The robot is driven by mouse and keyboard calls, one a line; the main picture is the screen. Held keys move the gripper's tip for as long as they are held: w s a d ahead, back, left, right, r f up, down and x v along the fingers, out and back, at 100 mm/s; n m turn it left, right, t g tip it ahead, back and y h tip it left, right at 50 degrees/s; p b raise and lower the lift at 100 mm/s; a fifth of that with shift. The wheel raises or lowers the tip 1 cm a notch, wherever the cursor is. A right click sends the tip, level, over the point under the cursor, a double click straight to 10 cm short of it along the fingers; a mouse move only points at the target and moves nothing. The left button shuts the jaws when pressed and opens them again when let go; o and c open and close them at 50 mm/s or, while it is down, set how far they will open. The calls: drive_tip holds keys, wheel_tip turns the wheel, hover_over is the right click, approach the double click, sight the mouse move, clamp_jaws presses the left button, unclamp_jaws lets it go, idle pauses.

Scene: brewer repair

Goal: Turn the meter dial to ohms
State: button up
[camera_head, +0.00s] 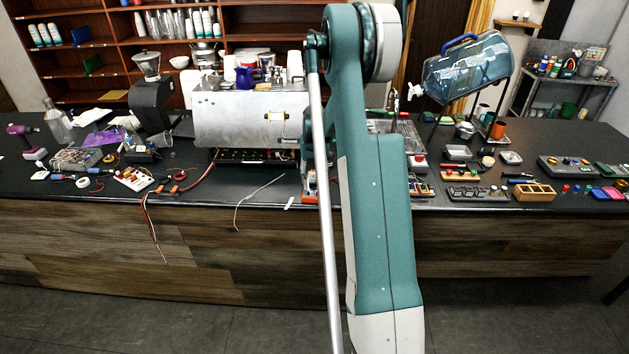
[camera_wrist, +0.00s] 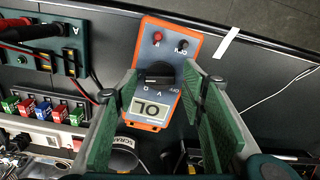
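The meter (camera_wrist: 150,112) is an orange case with a grey face, upside down in the wrist view. Its display reads OL. A red and a black socket lie at the meter's far end. In the head view, the orange meter (camera_head: 309,190) stands near the counter's front edge, mostly hidden by my arm.
A green block with red and black leads (camera_wrist: 60,45) lies left of the meter in the wrist view. Several coloured pieces (camera_wrist: 45,108) and a cup marked SCRAP (camera_wrist: 124,158) are near. A pale strip (camera_wrist: 227,42) and a thin wire lie on the right.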

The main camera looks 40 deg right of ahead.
drive_tip(key=c, duration=0.8)
drive_tip(key=shift+n+b, duration=0.35)
drive_tip(key=shift+n, duration=0.05)
drive_tip(key=n+b, duration=0.2)
drive_tip(key=n, duration=0.1)
drive_tip(key=shift+f, duration=0.15)
drive_tip(key=n+b, duration=0.3)
drive_tip(key=n, duration=0.2)
drive_tip(key=o, duration=0.9)
drive_tip(key=shift+r, duration=0.25)
